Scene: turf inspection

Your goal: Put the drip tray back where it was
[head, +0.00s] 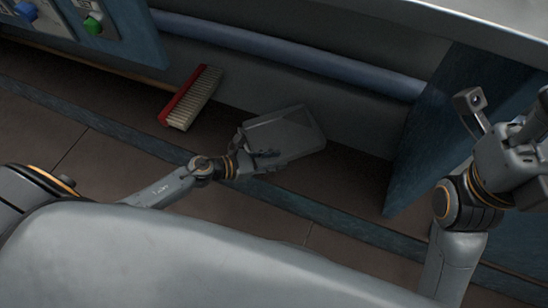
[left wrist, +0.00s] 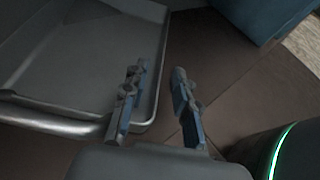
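The grey, shallow drip tray (head: 298,128) is low down beneath the counter in the head view; I cannot tell if it rests fully on the floor. My left gripper (head: 262,152) is at its near left side, overlapping it. In the left wrist view the tray (left wrist: 85,60) fills the upper left, with its raised rim facing me. The left gripper's fingers (left wrist: 160,85) are apart, one over the tray and one outside, with the side rim showing between them; contact is unclear. My right gripper (head: 503,115) is raised at the right, fingers apart and empty.
A red-backed brush (head: 192,97) with pale bristles lies left of the tray. A blue pipe (head: 290,52) runs behind, and a blue panel (head: 425,135) stands to the right. Green (head: 93,26) and blue (head: 27,11) knobs are at upper left.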

